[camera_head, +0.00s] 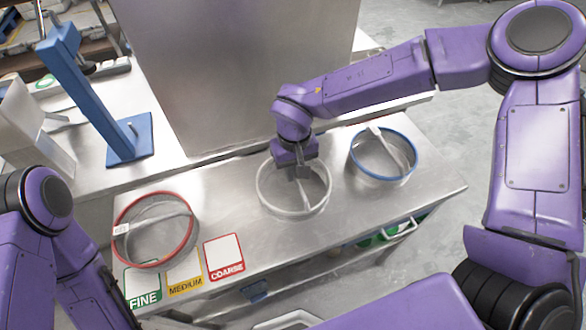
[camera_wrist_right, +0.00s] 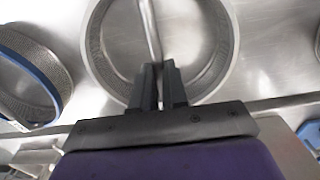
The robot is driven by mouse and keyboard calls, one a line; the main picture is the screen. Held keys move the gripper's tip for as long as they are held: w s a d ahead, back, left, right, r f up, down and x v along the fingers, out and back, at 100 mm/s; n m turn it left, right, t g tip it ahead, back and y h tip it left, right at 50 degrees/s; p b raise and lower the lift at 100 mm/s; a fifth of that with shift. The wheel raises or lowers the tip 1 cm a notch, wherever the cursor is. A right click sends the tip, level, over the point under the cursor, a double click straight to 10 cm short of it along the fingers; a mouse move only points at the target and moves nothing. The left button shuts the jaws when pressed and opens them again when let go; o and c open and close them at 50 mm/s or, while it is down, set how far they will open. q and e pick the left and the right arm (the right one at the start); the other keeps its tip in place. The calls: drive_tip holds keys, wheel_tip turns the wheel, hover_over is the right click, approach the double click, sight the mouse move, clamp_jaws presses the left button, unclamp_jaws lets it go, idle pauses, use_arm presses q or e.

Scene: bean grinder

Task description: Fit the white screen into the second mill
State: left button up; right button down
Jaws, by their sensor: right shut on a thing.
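The white screen (camera_head: 290,213) is a round sieve with a pale rim and a bar across it, at the middle of the steel table. My right gripper (camera_head: 303,172) is over it, shut on its crossbar. In the right wrist view the fingers (camera_wrist_right: 159,72) meet at the bar, with the screen (camera_wrist_right: 98,62) around and beyond them. I cannot tell whether the screen touches the table or hangs just above it. My left gripper is out of view; only part of the left arm shows. I cannot make out the second mill.
A red-rimmed screen (camera_head: 150,266) lies left on the steel table (camera_head: 235,215); a blue-rimmed screen (camera_head: 392,179) lies right. FINE (camera_head: 143,288), MEDIUM (camera_head: 185,282) and COARSE (camera_head: 224,257) labels line the front edge. A tall steel panel (camera_head: 235,70) and blue stand (camera_head: 90,95) rise behind.

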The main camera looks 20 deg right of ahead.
drive_tip(key=c, duration=1.2)
unclamp_jaws()
drive_tip(key=shift+f, duration=0.1)
drive_tip(key=shift+o, duration=0.2)
